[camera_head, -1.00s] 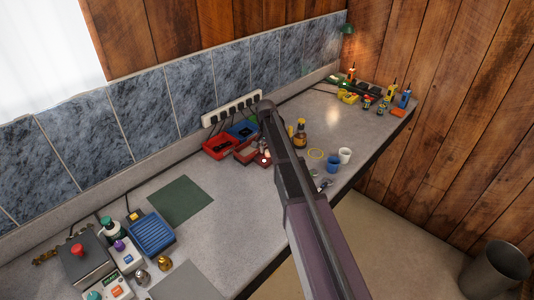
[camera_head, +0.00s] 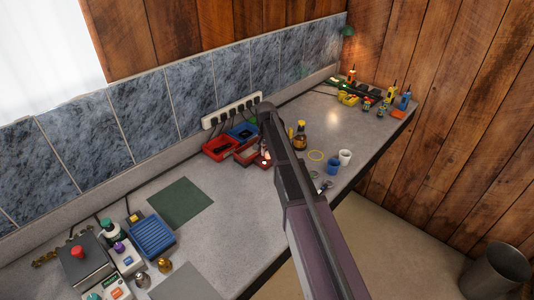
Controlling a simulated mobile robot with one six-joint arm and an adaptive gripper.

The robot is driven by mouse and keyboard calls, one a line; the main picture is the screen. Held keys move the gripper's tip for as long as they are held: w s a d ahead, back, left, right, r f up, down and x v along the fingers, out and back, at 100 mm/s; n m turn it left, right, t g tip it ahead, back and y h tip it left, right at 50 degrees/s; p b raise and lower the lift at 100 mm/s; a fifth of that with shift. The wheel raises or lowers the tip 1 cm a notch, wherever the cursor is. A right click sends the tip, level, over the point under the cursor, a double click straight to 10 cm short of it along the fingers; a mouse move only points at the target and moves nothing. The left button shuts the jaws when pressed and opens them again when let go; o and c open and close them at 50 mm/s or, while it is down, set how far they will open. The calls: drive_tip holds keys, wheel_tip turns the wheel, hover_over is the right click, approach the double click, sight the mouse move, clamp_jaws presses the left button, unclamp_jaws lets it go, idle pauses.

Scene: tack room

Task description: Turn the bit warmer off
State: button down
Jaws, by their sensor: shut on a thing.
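My arm reaches from the bottom edge up over the bench, with its bent top end in front of the wall by the power strip. My gripper does not show; the arm links seem to hide it. No device is plainly marked as the bit warmer. At the lower left stand a grey box (camera_head: 84,262) with a red button, a white unit (camera_head: 124,256) with a purple knob, another white unit (camera_head: 116,292) with an orange mark, and a blue ribbed unit (camera_head: 152,236). A white power strip (camera_head: 232,111) with several black plugs is on the wall. Its switch states are too small to tell.
Red trays (camera_head: 220,147) and a blue tray (camera_head: 243,131) sit below the strip. A brown bottle (camera_head: 300,138), a blue cup (camera_head: 333,163) and a white cup (camera_head: 345,157) stand right of my arm. A green mat (camera_head: 181,203) lies flat.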

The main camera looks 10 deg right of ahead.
drive_tip(key=n, duration=0.5)
drive_tip(key=shift+s, duration=0.1)
drive_tip(key=n, duration=0.6)
drive_tip(key=shift+d+t, duration=0.1)
drive_tip(key=shift+t, duration=0.2)
drive_tip(key=c, duration=0.6)
unclamp_jaws()
drive_tip(key=shift+r, duration=0.1)
